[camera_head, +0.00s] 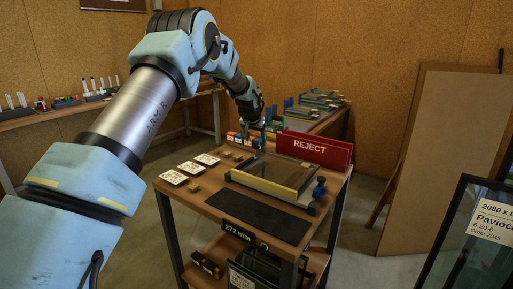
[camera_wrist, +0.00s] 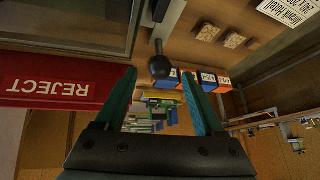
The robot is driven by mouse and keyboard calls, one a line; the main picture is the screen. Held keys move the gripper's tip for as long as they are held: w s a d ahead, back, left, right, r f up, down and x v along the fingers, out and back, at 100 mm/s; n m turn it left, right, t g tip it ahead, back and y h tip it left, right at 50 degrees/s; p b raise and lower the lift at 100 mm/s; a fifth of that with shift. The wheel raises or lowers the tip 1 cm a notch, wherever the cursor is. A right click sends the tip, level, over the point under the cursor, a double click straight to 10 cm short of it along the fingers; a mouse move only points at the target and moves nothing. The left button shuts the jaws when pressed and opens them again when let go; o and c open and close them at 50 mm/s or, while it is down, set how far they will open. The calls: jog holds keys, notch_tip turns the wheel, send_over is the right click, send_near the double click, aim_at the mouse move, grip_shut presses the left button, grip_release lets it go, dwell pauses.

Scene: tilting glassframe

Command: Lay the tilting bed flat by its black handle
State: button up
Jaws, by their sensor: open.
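The tilting bed (camera_head: 266,187) is a pale wooden frame around a glass pane on the wooden work table; its exact tilt is hard to judge. My gripper (camera_head: 262,140) hangs at the bed's far edge, left of the red REJECT sign. In the wrist view the bed's edge (camera_wrist: 128,42) shows at the top left. The black handle (camera_wrist: 159,66), a short rod with a round knob, points between the open teal fingers of my gripper (camera_wrist: 160,74). The knob is level with the fingertips, with a gap on both sides. In the head view my gripper hides the handle.
The red REJECT sign (camera_head: 314,149) stands close to the right of my gripper. Coloured boxes (camera_wrist: 189,82) stand near the fingers. White cards (camera_head: 190,167) and small wooden blocks lie on the left of the table. A black mat (camera_head: 258,220) lies in front of the bed.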

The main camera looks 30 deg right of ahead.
jog(key=shift+b+v, duration=0.55)
jog(key=shift+v, duration=2.25)
jog(key=s+a+n+g+y, duration=0.15)
jog(key=s+a, duration=0.25)
jog(key=a, duration=1.1)
jog(key=s+a+n+y, duration=0.1)
jog(key=s+a+n, duration=0.25)
jog(key=a, duration=1.15)
jog(key=s+a+f+n+g+y+p, duration=0.1)
jog(key=s+a+f+n+g, duration=0.1)
jog(key=s+a, duration=1.4)
jog(key=s+f+n, duration=0.1)
jog(key=s, duration=0.2)
jog(key=shift+s+a, duration=0.25)
jog(key=shift+s, duration=0.1)
